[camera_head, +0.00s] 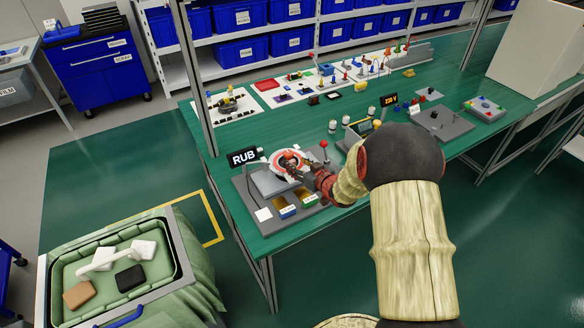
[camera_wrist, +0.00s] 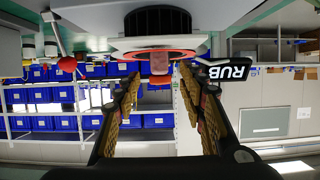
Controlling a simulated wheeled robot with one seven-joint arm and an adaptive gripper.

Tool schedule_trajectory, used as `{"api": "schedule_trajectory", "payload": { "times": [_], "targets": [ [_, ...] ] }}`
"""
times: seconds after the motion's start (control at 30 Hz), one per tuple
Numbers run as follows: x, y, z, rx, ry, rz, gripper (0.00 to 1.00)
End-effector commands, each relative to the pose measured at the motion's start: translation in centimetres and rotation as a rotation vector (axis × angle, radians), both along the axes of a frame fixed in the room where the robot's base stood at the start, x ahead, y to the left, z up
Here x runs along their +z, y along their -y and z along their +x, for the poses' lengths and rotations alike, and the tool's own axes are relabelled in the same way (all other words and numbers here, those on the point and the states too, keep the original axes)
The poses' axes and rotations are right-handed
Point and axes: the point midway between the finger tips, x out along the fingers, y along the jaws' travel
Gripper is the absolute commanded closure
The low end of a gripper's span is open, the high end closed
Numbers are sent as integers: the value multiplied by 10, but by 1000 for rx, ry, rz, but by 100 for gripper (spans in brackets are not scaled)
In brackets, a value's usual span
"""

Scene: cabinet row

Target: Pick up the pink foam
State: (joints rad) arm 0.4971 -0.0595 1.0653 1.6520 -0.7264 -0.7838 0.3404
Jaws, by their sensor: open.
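The pink foam (camera_wrist: 159,64) is a small pinkish block in the wrist view, in front of a round disc with a red ring (camera_wrist: 128,55). It lies beyond my fingertips, roughly centred between them. My gripper (camera_wrist: 158,78) is open, with a finger on each side and nothing held. In the head view my gripper (camera_head: 298,168) is at the white and red round disc (camera_head: 279,161) on the grey station by the RUB sign (camera_head: 243,157). There the foam cannot be told apart from the fingers. Whether the fingers touch it cannot be told.
Small blue and yellow trays (camera_head: 287,212) sit on the station's front. A red-knobbed lever (camera_head: 324,145) stands behind. The green table (camera_head: 290,124) holds several other stations and parts. A green-lined bin (camera_head: 182,275) with blocks stands at lower left.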

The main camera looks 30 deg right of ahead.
Motion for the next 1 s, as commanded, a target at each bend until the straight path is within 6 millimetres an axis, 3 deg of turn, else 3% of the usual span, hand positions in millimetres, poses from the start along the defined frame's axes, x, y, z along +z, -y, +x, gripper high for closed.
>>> {"api": "schedule_trajectory", "payload": {
  "times": [0.2,0.47,1.0],
  "targets": [
    [-11,0,21,-1,-1,1,59],
    [-10,0,22,-2,-1,0,60],
    [-10,0,22,-2,-1,-1,90]
  ]
}}
